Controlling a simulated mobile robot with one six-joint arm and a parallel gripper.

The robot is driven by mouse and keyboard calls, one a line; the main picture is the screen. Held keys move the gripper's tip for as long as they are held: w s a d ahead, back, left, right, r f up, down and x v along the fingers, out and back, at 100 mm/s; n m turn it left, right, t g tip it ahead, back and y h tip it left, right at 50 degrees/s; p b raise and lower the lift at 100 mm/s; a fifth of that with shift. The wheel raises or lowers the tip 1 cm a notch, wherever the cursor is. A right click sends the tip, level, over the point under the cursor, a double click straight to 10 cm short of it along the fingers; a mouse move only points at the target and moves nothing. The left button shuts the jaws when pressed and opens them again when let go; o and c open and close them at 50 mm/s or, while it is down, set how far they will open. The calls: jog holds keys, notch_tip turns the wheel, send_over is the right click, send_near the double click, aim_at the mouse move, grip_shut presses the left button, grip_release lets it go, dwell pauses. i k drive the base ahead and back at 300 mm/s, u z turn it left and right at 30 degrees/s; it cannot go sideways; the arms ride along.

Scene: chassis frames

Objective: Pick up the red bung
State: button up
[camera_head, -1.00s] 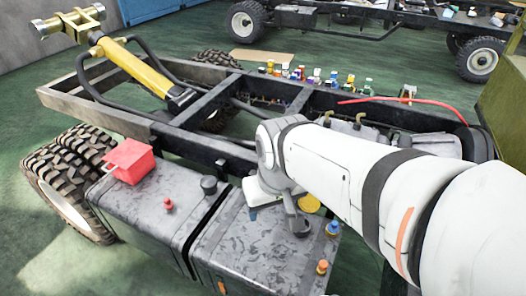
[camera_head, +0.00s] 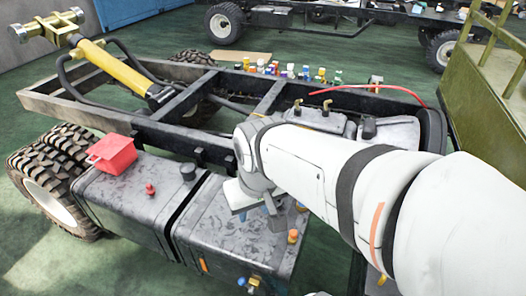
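The red bung (camera_head: 150,189) stands upright on top of the left dark grey tank (camera_head: 125,205), in front of a red box. My gripper (camera_head: 277,222) is over the right tank (camera_head: 215,225), well to the right of the red bung and apart from it. Its fingers point down and are partly hidden by my wrist. I cannot tell whether they are open or hold anything. A bit of blue shows by the fingers.
The open red box (camera_head: 112,153) sits at the left tank's back corner. A black cap (camera_head: 188,173) stands right of the bung. An orange bung (camera_head: 293,236) is near my gripper. Space above the left tank is clear.

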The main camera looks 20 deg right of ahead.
aim_at(150, 190)
jog(key=u, duration=0.3)
jog(key=k, duration=0.15)
jog(key=z, duration=0.7)
jog(key=i, duration=0.4)
jog(key=u, duration=0.05)
jog(key=k, duration=0.85)
jog(key=u, duration=0.25)
jog(key=i, duration=1)
jog(key=z, duration=0.1)
